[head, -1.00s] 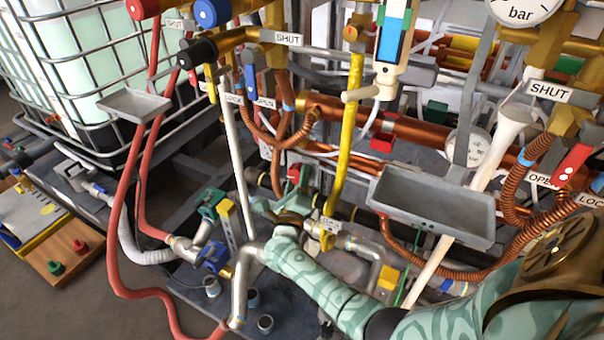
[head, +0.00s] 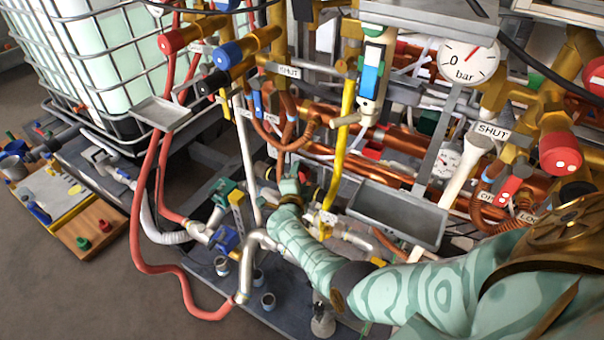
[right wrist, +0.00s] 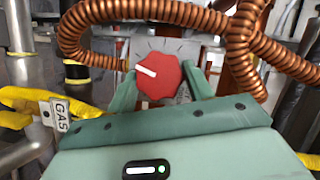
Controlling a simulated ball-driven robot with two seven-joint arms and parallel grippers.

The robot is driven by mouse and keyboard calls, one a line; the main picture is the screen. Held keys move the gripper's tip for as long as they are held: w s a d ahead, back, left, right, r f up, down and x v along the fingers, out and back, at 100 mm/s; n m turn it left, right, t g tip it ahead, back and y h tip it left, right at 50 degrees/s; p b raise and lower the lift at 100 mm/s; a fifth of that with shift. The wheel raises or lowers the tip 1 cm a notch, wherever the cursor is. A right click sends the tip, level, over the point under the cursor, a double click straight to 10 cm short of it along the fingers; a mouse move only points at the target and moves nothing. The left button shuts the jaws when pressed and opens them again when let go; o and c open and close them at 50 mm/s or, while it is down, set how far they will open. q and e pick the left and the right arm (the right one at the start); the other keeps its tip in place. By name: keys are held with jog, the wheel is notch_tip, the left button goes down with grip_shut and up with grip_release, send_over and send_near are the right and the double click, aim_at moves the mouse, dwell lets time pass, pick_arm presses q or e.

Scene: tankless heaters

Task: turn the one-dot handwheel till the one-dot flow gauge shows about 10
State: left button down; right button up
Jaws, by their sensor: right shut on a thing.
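My right gripper (head: 290,188) is low among the pipes, beside the yellow pipe, in the head view. In the right wrist view its two green fingers (right wrist: 160,80) stand on either side of a red eight-sided knob (right wrist: 162,78) and are shut on it. The knob has a white pointer mark aimed to the left; I see no dots on it. My left gripper is not in view.
A round bar gauge (head: 468,62) and a smaller dial (head: 446,162) are at right. A grey tray (head: 398,215) sits right of my right gripper. A caged tank (head: 110,70) stands at left.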

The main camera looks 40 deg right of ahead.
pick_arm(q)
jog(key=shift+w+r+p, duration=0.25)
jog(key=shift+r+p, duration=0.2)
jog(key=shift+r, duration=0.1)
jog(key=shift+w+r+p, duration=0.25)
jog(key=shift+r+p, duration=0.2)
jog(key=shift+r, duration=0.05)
pick_arm(e)
jog(key=shift+a+n+g+y, duration=0.15)
jog(key=shift+n+g+y, duration=0.15)
jog(key=shift+n+g, duration=1.1)
jog(key=shift+n+t, duration=0.4)
jog(key=shift+n, duration=0.1)
jog(key=o, duration=0.7)
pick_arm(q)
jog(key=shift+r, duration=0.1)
pick_arm(e)
jog(key=shift+r, duration=0.1)
